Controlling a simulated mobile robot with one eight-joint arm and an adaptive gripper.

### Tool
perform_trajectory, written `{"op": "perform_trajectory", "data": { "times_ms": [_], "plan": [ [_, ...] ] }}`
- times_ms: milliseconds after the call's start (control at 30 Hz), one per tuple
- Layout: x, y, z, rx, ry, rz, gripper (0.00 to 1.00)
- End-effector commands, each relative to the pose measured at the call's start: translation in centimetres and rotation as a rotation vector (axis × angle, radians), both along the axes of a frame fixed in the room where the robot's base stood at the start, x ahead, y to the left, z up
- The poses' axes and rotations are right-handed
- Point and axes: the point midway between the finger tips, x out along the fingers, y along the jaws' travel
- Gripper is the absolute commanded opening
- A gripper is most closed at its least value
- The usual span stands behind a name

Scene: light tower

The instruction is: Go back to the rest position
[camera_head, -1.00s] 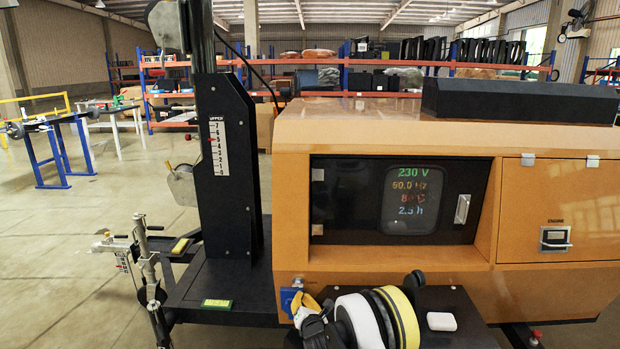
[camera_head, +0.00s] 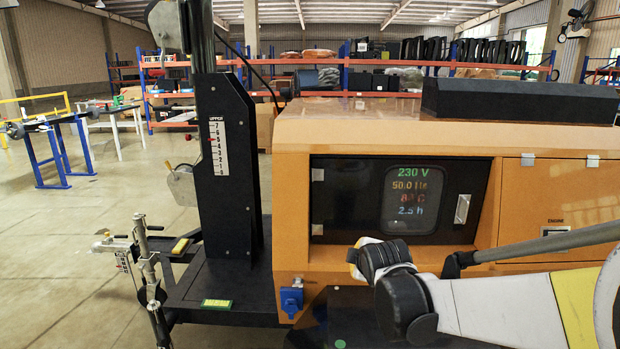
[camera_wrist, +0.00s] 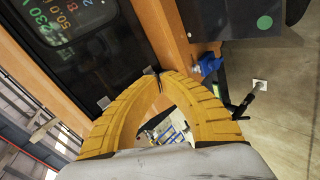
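My gripper (camera_wrist: 155,75) shows in the wrist view with two ribbed yellow fingers. Their tips meet or nearly meet, with nothing visible between them. In the head view my arm reaches in from the lower right, in front of the orange light tower cabinet (camera_head: 400,136). I cannot make out the fingers there. The cabinet's dark door (camera_head: 345,190) is closed, with a display reading 230 V. The blue socket (camera_head: 291,300) sits low at the cabinet's left corner; in the wrist view it lies right of the fingertips (camera_wrist: 210,65).
A black mast (camera_head: 228,180) with a scale stands on the trailer deck left of the cabinet. A jack stand (camera_head: 150,275) is at the deck's left end. Workbenches and shelves stand far behind. The floor at left is open.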

Motion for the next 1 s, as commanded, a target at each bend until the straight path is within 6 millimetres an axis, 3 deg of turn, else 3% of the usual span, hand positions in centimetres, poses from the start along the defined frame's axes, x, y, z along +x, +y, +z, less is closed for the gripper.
{"op": "perform_trajectory", "data": {
  "times_ms": [100, 267, 400, 533, 700, 1000],
  "plan": [
    [-6.0, -2.3, 2.1, 0.180, 0.071, -0.154, 0.00],
    [-14.5, -4.5, 3.0, 0.426, 0.162, -0.380, 0.00],
    [-21.9, -5.9, 2.3, 0.627, 0.232, -0.591, 0.00],
    [-27.5, -6.7, 0.9, 0.780, 0.281, -0.765, 0.00],
    [-31.8, -7.0, -0.8, 0.898, 0.315, -0.908, 0.00],
    [-32.8, -7.0, -1.3, 0.932, 0.325, -0.951, 0.00]
  ]
}}
